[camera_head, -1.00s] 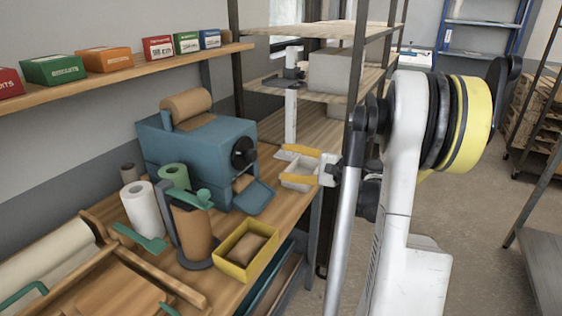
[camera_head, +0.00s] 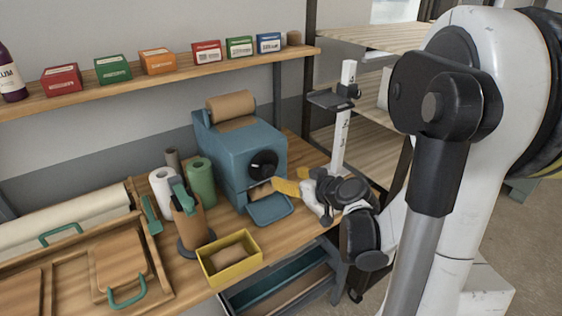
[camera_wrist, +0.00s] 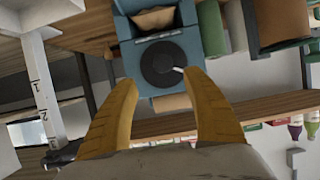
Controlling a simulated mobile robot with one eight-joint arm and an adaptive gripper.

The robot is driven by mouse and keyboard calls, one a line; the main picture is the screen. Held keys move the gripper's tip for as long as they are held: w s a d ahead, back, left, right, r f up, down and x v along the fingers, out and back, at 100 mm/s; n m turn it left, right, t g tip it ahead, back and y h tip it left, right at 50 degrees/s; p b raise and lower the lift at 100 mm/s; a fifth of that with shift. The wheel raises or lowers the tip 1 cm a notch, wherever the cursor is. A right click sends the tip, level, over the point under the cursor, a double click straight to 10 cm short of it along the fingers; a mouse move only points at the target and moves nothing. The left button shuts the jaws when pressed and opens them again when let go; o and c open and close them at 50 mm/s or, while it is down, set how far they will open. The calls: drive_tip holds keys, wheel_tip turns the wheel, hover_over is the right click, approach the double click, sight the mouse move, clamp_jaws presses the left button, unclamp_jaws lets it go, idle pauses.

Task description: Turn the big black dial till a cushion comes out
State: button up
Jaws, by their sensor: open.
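The big black dial (camera_head: 263,164) is on the front of the blue paper machine (camera_head: 228,150). In the wrist view the dial (camera_wrist: 160,64) shows face-on, with a small pale mark at its edge. My gripper (camera_head: 292,181) has yellow fingers and is just right of the machine's front. In the wrist view my gripper (camera_wrist: 159,77) is open, its fingertips on either side of the dial's near edge; contact cannot be told. Brown paper (camera_wrist: 153,18) shows in the machine's outlet.
A blue chute tray (camera_head: 270,209) juts out below the outlet. Paper rolls and a brown roll dispenser (camera_head: 191,222) stand left of the machine. A white post with numbers (camera_head: 341,130) stands behind my gripper. A shelf with small boxes (camera_head: 158,61) runs above.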

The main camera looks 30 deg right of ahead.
sight(270, 173)
drive_tip(key=x, duration=0.3)
drive_tip(key=b+x, duration=0.1)
drive_tip(key=x, duration=0.2)
drive_tip(key=b+x, duration=0.1)
drive_tip(key=x, duration=0.2)
drive_tip(key=shift+w+a+f, duration=0.2)
drive_tip(key=shift+w+a, duration=0.1)
drive_tip(key=shift+a, duration=0.15)
drive_tip(key=shift+w+f, duration=0.15)
drive_tip(key=shift+w, duration=0.5)
drive_tip(key=c, duration=1.2)
